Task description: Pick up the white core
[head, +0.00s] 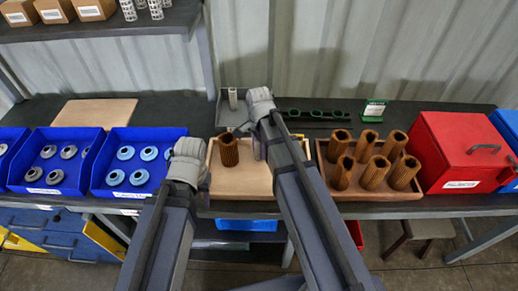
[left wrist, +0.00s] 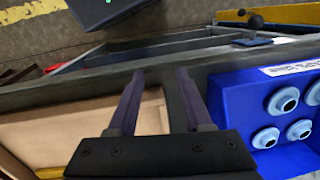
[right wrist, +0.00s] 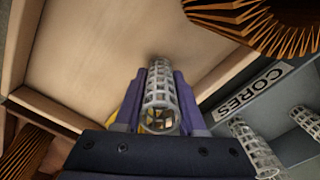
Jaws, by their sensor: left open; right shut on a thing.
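A white lattice core (right wrist: 160,98) is held between the two fingers of my right gripper (right wrist: 160,75) in the right wrist view, above the light wooden tray. In the head view my right gripper (head: 259,148) is over that tray (head: 240,186), and the core in it is mostly hidden. More white cores (right wrist: 252,145) are in the grey bin labelled CORES (right wrist: 236,102); one core (head: 233,98) shows there in the head view. My left gripper (left wrist: 157,80) is open and empty, between the wooden tray and a blue bin.
A brown pleated filter (head: 228,150) stands on the wooden tray, left of my right gripper. Several more (head: 374,172) stand in the brown tray to the right. Blue bins (head: 139,181) with ring-shaped caps are at left; a red box (head: 461,150) is at right.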

